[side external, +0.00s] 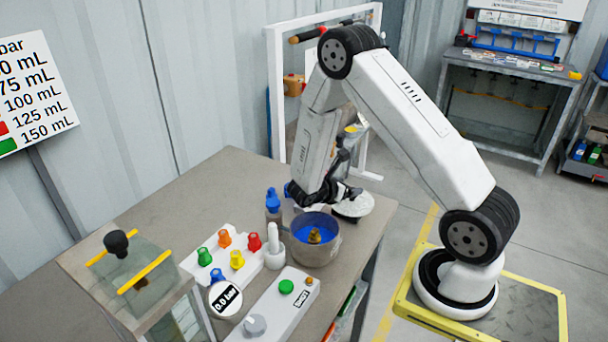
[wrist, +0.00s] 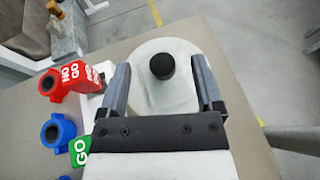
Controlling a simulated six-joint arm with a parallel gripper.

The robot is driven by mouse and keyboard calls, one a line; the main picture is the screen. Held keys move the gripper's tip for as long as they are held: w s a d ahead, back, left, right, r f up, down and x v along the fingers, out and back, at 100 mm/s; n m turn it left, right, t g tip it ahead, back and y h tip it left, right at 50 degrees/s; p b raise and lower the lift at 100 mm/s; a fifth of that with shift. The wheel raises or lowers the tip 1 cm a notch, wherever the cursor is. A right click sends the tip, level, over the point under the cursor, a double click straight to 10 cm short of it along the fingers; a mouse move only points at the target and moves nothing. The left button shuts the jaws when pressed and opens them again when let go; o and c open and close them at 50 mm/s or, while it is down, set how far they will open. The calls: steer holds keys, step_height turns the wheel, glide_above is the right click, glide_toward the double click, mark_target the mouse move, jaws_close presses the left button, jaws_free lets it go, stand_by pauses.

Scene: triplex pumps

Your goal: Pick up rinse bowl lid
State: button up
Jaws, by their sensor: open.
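The rinse bowl lid (side external: 352,206) is a pale round disc lying at the right edge of the grey bench. In the wrist view the lid (wrist: 160,105) shows from above, with a black knob (wrist: 163,66) on top. My gripper (side external: 352,192) is over the lid. In the wrist view its open fingers (wrist: 161,62) are on either side of the knob with gaps between; whether they touch the lid is unclear. The rinse bowl (side external: 316,253) is a metal bowl with blue inside and a brass-coloured part (side external: 315,236) in it, left of the lid.
A white block with coloured knobs (side external: 228,252) is further left. In the wrist view, red (wrist: 68,80) and blue (wrist: 58,132) gauges are left of my gripper.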

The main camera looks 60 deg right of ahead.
mark_target(346, 205)
steer(key=shift+d+f, duration=0.1)
steer(key=shift+f, duration=1.55)
steer(key=shift+x, duration=1.35)
steer(key=shift+r, duration=0.1)
jaws_close()
